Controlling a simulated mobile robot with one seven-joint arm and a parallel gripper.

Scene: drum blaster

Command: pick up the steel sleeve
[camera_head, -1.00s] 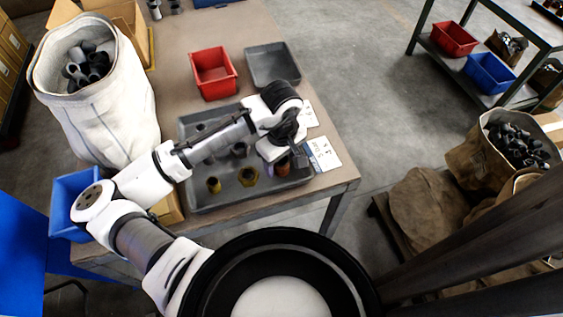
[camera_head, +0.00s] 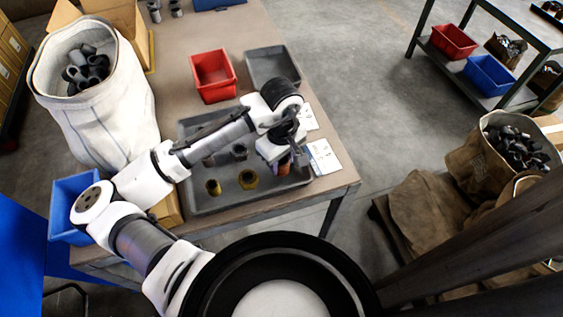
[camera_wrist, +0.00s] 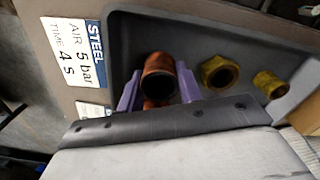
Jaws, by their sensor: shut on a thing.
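My gripper (camera_wrist: 160,92) has purple fingers, one on each side of a rust-orange sleeve (camera_wrist: 158,76), and is shut on it. The sleeve's round open end faces the wrist camera. In the head view the sleeve (camera_head: 284,168) is partly hidden under my gripper, at the right end of the dark grey tray (camera_head: 225,202). I cannot tell whether it touches the tray floor. Two yellow, brass-like fittings stand to its left in the tray, the nearer one (camera_head: 248,179) and a smaller one (camera_head: 213,187). Grey sleeves (camera_head: 239,151) stand farther back, partly hidden by my arm.
A card reading STEEL (camera_wrist: 80,45) lies beside the tray. A red bin (camera_head: 213,75) and an empty grey tray (camera_head: 272,67) stand behind. A white sack of dark parts (camera_head: 100,120) stands left, with a blue bin (camera_head: 65,210) in front.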

